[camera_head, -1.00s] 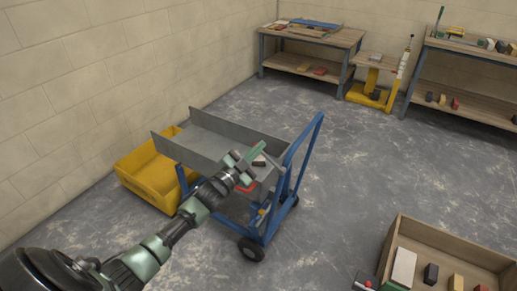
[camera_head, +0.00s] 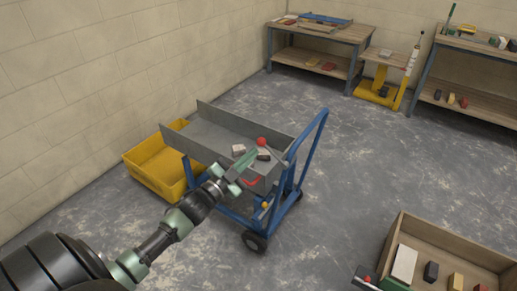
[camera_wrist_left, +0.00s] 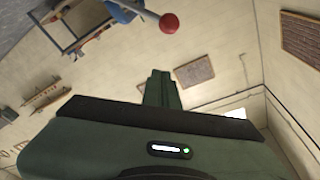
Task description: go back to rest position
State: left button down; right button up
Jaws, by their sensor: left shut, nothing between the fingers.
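My left gripper (camera_head: 246,161) reaches in from the lower left in the head view, over the near right part of a grey tray on a blue cart (camera_head: 315,135). Its green fingers are shut with nothing between them. In the left wrist view the fingers (camera_wrist_left: 160,90) stand together, and a red ball (camera_wrist_left: 169,23) shows past them, clear of the fingertips. My right gripper is not in view.
A yellow tub (camera_head: 150,172) stands left of the cart. A wooden box (camera_head: 450,242) with several blocks is lower right. Floor between is open.

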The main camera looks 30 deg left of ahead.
pick_arm(q)
jog(key=shift+s+a, duration=0.15)
jog(key=shift+s, duration=0.05)
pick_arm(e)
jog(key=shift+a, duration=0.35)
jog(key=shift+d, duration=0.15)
pick_arm(q)
jog(key=s+f+n+g+y, duration=0.1)
jog(key=s+f+n+g, duration=0.3)
jog(key=f, duration=0.7)
jog(key=s+d+f+m+g+y, duration=0.15)
jog(key=s+f, duration=0.35)
jog(key=f, duration=0.7)
jog(key=s+a+f+n+g+y, duration=0.1)
jog(key=s+f+n+g, duration=0.3)
jog(key=f, duration=0.7)
jog(key=s+d+f+g, duration=0.3)
jog(key=s+f, duration=0.3)
jog(key=s, duration=0.6)
jog(key=s+d+f+g+p, duration=0.1)
jog(key=s+d+f+g, duration=0.2)
jog(key=s, duration=0.9)
jog(key=s+d+f+g, duration=0.3)
jog(key=s+d+f, duration=0.3)
jog(key=s+f, duration=0.5)
jog(key=shift+s+h, duration=0.35)
jog(key=shift+s, duration=0.2)
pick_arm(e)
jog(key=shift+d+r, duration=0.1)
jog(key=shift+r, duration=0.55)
